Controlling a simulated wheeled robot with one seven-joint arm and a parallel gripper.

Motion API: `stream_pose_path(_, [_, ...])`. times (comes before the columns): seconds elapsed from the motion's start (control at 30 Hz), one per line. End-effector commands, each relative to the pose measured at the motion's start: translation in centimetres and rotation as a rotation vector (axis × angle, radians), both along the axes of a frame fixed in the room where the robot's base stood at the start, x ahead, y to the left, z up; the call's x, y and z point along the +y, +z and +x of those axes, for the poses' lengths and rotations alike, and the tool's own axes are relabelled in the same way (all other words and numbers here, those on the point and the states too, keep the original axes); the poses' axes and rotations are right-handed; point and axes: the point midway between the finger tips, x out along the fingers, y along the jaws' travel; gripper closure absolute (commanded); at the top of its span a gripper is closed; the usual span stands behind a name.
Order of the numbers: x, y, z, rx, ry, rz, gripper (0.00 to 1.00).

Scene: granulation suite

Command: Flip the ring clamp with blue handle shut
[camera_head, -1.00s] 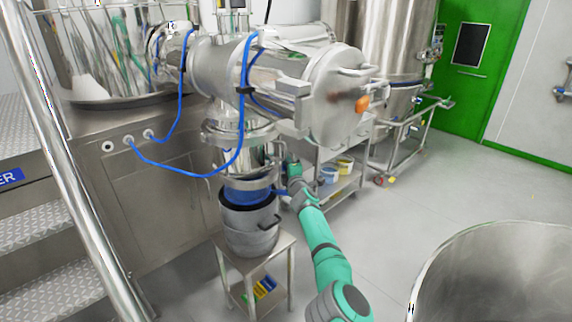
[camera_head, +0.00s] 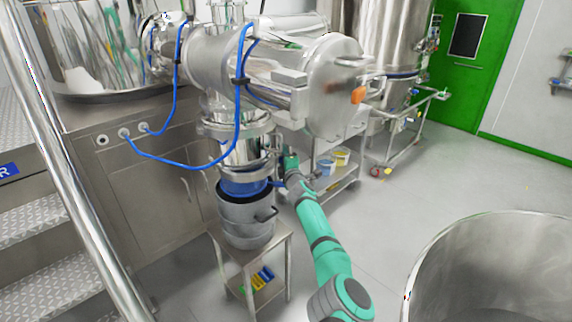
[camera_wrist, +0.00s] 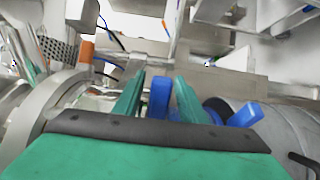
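The ring clamp (camera_head: 238,172) is a metal band around the pipe joint under the steel vessel, above a grey bucket. A blue handle (camera_wrist: 160,97) stands upright in the wrist view between the two teal fingers of my gripper (camera_wrist: 159,84). The fingers are apart, with a narrow gap seeming to show on each side of the handle; contact is not clear. A second blue lever (camera_wrist: 245,115) lies to the right of the fingers. In the head view a small blue handle (camera_head: 277,184) shows beside my arm; my fingers are hidden there.
The grey bucket (camera_head: 245,222) stands on a small steel table (camera_head: 272,250) below the joint. Blue hoses (camera_head: 178,95) hang at the left. A shelf trolley (camera_head: 343,180) stands behind my arm. A large steel vessel rim (camera_head: 430,245) is at lower right. Open floor lies between.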

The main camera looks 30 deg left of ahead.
Motion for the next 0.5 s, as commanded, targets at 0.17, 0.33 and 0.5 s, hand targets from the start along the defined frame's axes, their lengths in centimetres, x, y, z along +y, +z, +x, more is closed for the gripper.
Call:
stream_pose_path(0.17, [-1.2, 0.0, -1.0, -0.001, 0.000, 0.001, 0.62])
stream_pose_path(0.33, [-2.5, 0.0, -2.2, 0.000, -0.001, 0.001, 0.62])
stream_pose_path(0.5, [-4.0, 0.1, -3.7, 0.000, 0.000, 0.003, 0.62])
